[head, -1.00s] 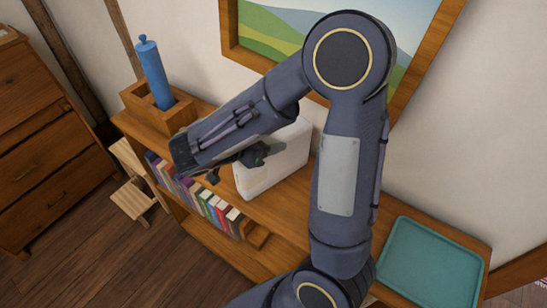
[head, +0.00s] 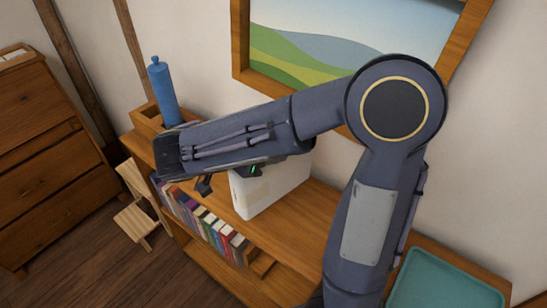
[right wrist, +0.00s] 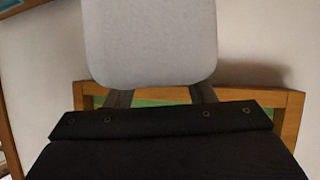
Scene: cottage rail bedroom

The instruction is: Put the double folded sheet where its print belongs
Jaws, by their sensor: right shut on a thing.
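A thick white block with rounded corners, which looks like the folded sheet (head: 272,190), is at the shelf unit's top, partly behind my right forearm. A faint beige patch shows on its front face; I cannot read any print. I cannot tell whether it touches the shelf top. My right gripper (head: 254,171) is at its upper left, mostly hidden by the forearm. In the right wrist view my right gripper (right wrist: 161,97) is shut on the pale folded sheet (right wrist: 150,40), which extends beyond the fingers. My left gripper is not in view.
The wooden shelf unit (head: 305,215) holds a row of books (head: 210,228). A blue cylinder (head: 162,92) stands in a wooden box (head: 146,118) at its left end. A teal tray (head: 435,280) lies at right. A framed landscape (head: 320,45) hangs behind. A drawer chest (head: 45,150) and stool (head: 137,222) are left.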

